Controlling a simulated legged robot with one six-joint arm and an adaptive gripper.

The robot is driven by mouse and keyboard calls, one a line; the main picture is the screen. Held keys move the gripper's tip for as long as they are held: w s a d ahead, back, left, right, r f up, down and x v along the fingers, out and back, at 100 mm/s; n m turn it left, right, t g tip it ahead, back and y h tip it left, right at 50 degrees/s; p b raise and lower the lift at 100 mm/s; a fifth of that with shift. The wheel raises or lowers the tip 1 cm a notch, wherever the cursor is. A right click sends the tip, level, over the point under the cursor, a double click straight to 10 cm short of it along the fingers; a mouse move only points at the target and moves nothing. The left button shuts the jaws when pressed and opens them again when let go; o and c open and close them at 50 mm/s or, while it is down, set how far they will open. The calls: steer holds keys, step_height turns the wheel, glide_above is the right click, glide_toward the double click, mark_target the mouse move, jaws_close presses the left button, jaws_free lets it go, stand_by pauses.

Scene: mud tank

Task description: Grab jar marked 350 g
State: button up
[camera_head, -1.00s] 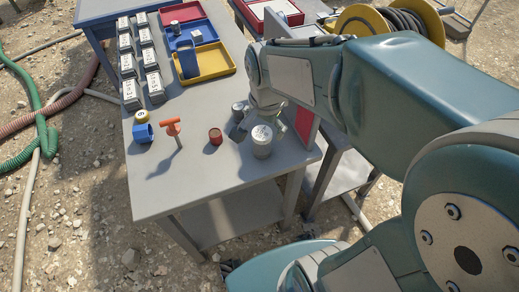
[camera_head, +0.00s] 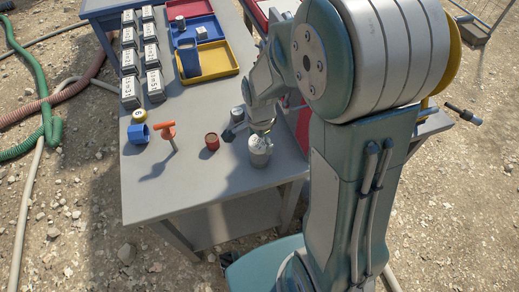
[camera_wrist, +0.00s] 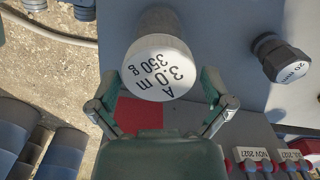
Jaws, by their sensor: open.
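The jar marked 350 g (camera_wrist: 160,68) stands on the grey table (camera_head: 195,195). Its pale round lid, reading "A 3.0 m 350 g", faces the wrist camera. In the head view the jar (camera_head: 260,152) is near the table's front right, its top partly hidden by my gripper. My gripper (camera_head: 261,125) is over the jar's top in the head view. In the wrist view my gripper (camera_wrist: 161,98) is open, one finger on each side below the lid. Whether a finger touches the jar cannot be told.
A dark-capped fitting marked 20 mm (camera_wrist: 280,57) stands close beside the jar. Several grey blocks (camera_head: 129,62) and a yellow tray (camera_head: 222,62) lie behind.

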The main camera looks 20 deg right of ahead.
step_height(320, 180, down, 3)
steer(key=shift+d+r, duration=0.15)
steer(key=shift+r, duration=0.05)
steer(key=shift+f, duration=0.2)
steer(key=shift+a, duration=0.4)
steer(key=c, duration=0.8)
steer(key=shift+d, duration=0.15)
steer(key=c, duration=0.3)
steer(key=shift+s, duration=0.1)
